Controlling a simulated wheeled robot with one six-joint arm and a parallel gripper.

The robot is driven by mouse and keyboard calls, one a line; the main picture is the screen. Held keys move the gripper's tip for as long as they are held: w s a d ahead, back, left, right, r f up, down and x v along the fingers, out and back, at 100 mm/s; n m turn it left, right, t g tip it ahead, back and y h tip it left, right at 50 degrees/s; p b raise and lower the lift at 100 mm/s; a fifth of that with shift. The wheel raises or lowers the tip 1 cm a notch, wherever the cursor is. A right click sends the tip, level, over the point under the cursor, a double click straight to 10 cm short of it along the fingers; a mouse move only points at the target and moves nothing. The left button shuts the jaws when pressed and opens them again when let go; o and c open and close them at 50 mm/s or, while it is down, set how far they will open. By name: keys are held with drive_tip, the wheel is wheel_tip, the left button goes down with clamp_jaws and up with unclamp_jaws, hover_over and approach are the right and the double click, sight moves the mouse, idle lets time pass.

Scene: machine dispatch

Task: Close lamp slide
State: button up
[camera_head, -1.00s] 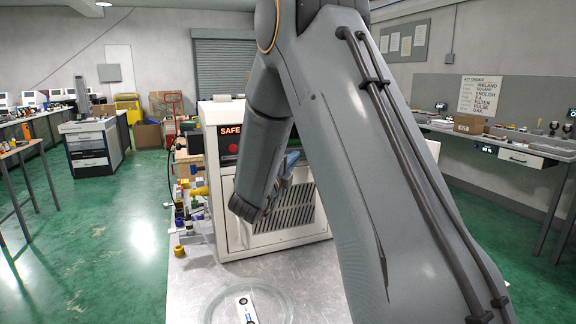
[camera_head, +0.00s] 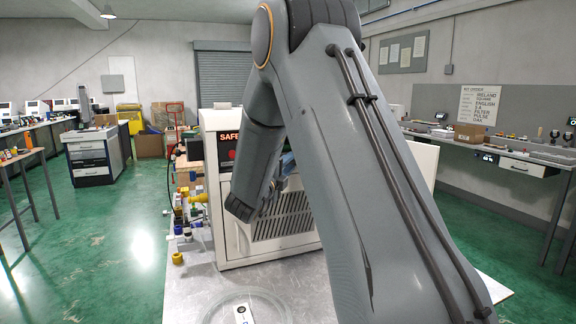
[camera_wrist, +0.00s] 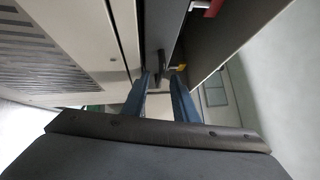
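The white machine (camera_head: 229,240) stands on the metal table with a lit "SAFE" sign (camera_head: 229,136) and a vented front panel. My arm covers its right part in the head view. In the wrist view, the vented panel (camera_wrist: 50,60) is at the left, and a grey panel (camera_wrist: 164,22) runs beside a pale edge. My gripper (camera_wrist: 162,74) has two blue fingers, spread apart. A small dark bar (camera_wrist: 160,62), perhaps a handle, shows between or just beyond the fingertips; I cannot tell whether they touch it. Which part is the lamp slide is unclear.
A round clear dish (camera_head: 215,308) with a small white device (camera_head: 243,314) lies on the metal table (camera_head: 187,290). Yellow fittings (camera_head: 178,258) stand left of the machine.

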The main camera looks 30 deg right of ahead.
drive_tip(key=b+v, duration=0.2)
drive_tip(key=v, duration=0.5)
drive_tip(key=shift+s+a, duration=0.2)
drive_tip(key=shift+a, duration=0.1)
drive_tip(key=shift+o, duration=0.3)
